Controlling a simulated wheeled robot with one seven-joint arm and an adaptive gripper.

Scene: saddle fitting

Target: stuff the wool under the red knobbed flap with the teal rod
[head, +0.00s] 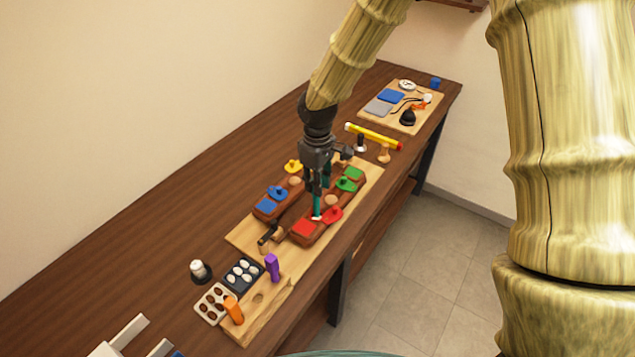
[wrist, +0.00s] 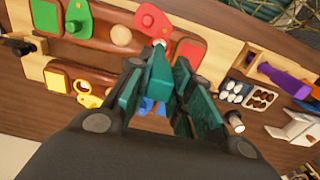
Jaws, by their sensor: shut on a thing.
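My gripper (head: 315,185) is shut on the teal rod (head: 317,204) and holds it pointing down over the near saddle board. In the wrist view the rod (wrist: 157,68) runs out between my fingers. A small white tuft, seemingly the wool (head: 316,218), is at the rod's lower end, between the red knobbed flap (head: 333,214) and the red pad (head: 303,228). In the wrist view the red flap (wrist: 152,20) is swung beside the rod tip and the red pad (wrist: 189,51) lies to its right. Whether the tip touches the wool or is under the flap cannot be told.
A green flap (head: 346,184) is on the same saddle; blue (head: 278,192) and yellow (head: 293,166) flaps are on the other. A purple piece (head: 272,267), an orange piece (head: 233,310) and egg trays stand at the front. A yellow tube (head: 373,136) lies behind.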

